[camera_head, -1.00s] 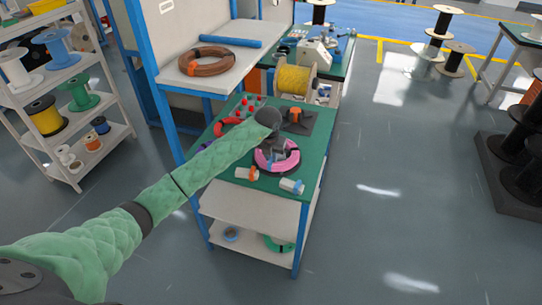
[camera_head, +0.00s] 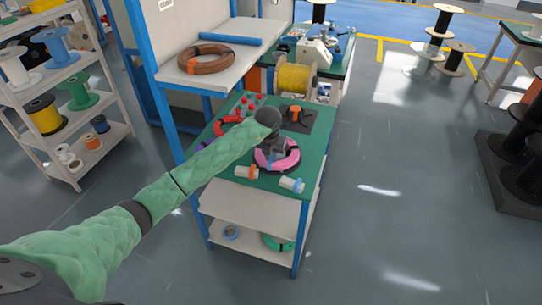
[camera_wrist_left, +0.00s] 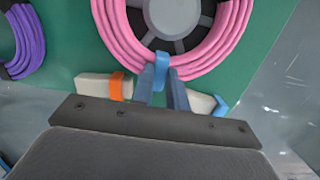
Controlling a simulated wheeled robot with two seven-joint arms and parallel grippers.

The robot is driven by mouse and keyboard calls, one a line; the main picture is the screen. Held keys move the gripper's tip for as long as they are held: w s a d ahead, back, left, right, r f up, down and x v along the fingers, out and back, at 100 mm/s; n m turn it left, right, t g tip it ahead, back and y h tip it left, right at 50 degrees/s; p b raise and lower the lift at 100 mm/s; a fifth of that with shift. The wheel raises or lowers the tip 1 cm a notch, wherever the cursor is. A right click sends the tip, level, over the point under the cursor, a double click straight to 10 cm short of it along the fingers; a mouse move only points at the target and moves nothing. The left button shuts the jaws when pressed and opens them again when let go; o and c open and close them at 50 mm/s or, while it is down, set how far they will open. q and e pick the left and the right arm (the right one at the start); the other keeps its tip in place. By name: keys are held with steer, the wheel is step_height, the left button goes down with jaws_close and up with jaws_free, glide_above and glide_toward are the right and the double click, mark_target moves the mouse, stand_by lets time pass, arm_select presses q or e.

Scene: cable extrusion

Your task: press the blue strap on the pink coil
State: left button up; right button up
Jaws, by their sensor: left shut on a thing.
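In the left wrist view the coil (camera_wrist_left: 215,48) fills the top middle. The blue strap (camera_wrist_left: 161,70) stands at the coil's near edge and overlaps its strands. My left gripper (camera_wrist_left: 160,92) is shut on the blue strap, its fingers at the strap's lower part. In the head view my left gripper (camera_head: 268,157) is over the coil and hides part of it; the strap is too hidden there to make out. My right gripper is not in view.
A dispenser with an orange strap (camera_head: 252,173) and one with a blue strap (camera_head: 298,185) stand near the table's front edge. A red coil (camera_head: 229,124) and a purple coil (camera_wrist_left: 24,42) lie to the left. A yellow spool (camera_head: 295,78) stands behind.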

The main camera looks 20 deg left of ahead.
arm_select(q)
steer(key=shift+f+b, duration=0.35)
stand_by(1.3)
steer(key=o, duration=0.9)
steer(key=shift+c, duration=0.2)
steer(key=shift+r+p, duration=0.4)
steer(key=shift+r, duration=0.4)
steer(key=shift+r+p, duration=1.15)
steer(key=shift+r, duration=2.15)
